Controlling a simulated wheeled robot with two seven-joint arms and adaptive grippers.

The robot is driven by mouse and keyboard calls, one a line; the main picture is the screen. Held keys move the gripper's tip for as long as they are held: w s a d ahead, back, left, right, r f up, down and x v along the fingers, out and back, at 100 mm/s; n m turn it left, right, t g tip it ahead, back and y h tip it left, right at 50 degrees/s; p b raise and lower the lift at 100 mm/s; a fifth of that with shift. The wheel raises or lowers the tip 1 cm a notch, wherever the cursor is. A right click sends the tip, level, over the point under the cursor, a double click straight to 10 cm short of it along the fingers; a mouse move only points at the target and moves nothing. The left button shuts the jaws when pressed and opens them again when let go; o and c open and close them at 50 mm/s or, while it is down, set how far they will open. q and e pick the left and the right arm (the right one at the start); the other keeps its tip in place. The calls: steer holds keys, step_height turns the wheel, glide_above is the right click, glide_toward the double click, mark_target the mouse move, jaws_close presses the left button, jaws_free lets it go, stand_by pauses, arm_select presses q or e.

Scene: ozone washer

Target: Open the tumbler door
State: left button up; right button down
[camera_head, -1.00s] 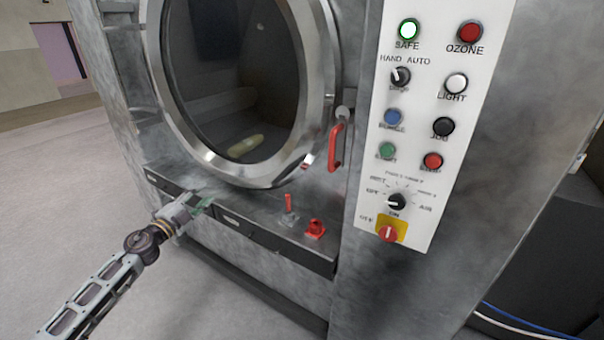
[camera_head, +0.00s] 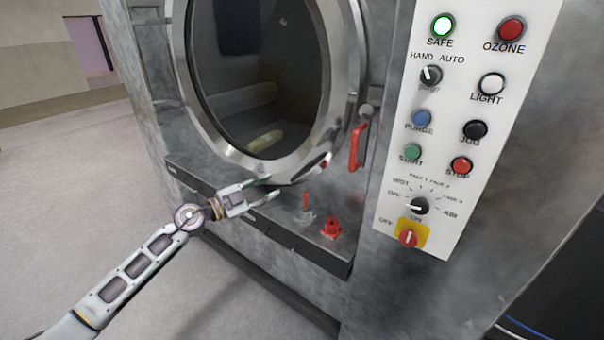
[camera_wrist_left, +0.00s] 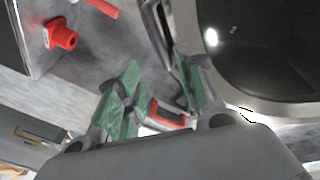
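The round tumbler door has a wide metal rim (camera_head: 349,85) and dark glass (camera_head: 262,70), and looks closed. A red bar handle (camera_head: 358,147) stands upright at the rim's lower right. My left gripper (camera_head: 275,187) is open and empty by the lower edge of the rim, left of and below the handle. In the left wrist view, its green-padded fingers (camera_wrist_left: 158,95) are spread apart. A red bracket-shaped piece (camera_wrist_left: 168,112) shows in the gap between them, and I cannot tell its depth. The door rim (camera_wrist_left: 262,112) is at the right there. My right gripper is out of view.
A ledge below the door carries a small red lever (camera_head: 306,201) and a red knob (camera_head: 331,229). The knob also shows in the left wrist view (camera_wrist_left: 61,36). A white control panel (camera_head: 455,120) stands at the right. Open floor (camera_head: 80,170) lies at the left.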

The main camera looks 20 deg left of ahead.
mark_target(299, 173)
arm_select(q)
steer(key=shift+n, duration=0.3)
steer(key=shift+w, duration=0.1)
steer(key=shift+p+x, duration=0.35)
steer(key=shift+x, duration=6.45)
jaws_close()
